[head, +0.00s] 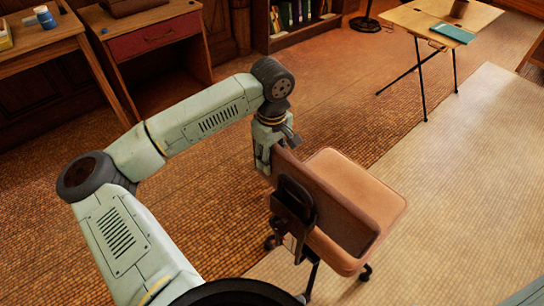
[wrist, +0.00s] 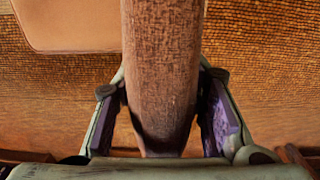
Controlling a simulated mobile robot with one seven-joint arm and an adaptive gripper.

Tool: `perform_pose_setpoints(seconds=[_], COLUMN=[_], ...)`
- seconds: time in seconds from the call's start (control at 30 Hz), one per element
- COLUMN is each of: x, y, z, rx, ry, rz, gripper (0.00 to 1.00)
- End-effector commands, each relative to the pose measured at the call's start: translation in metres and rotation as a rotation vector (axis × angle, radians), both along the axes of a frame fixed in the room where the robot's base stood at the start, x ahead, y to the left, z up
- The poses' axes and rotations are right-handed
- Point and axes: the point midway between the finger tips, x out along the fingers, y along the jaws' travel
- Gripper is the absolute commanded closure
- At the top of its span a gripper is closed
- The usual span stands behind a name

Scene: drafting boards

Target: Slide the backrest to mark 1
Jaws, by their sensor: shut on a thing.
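My gripper (head: 266,160) is at the backrest's upper left end, pointing down. In the wrist view the backrest (wrist: 162,70) runs up the middle as a thick padded edge between the purple-lined fingers of my gripper (wrist: 163,105), which is shut on it. The seat shows at the upper left there (wrist: 70,25). I cannot make out mark 1 or any numbered scale in either view.
A wooden desk with a red drawer (head: 155,37) and another table (head: 40,40) stand at the back left. A folding table (head: 440,22) with a teal book (head: 452,34) stands at the back right. The pale floor strip (head: 455,190) right of the chair is clear.

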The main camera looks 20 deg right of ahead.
Motion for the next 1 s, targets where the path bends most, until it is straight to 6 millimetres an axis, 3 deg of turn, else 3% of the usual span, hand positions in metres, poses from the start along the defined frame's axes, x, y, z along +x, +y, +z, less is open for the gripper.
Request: perform_pose_setpoints(seconds=[0.03,0.27,0.63,0.67,1.0], x=[0.0,0.0,-0.001,-0.001,0.0], y=[0.0,0.0,0.0,0.001,0.0], z=[-0.011,-0.038,-0.04,-0.04,-0.038], rx=[0.002,0.001,0.003,0.003,0.001], ry=[0.0,-0.001,0.003,0.005,0.001], rz=[0.0,0.0,0.001,0.001,0.0], gripper=[1.0,1.0,1.0,0.6,0.41])
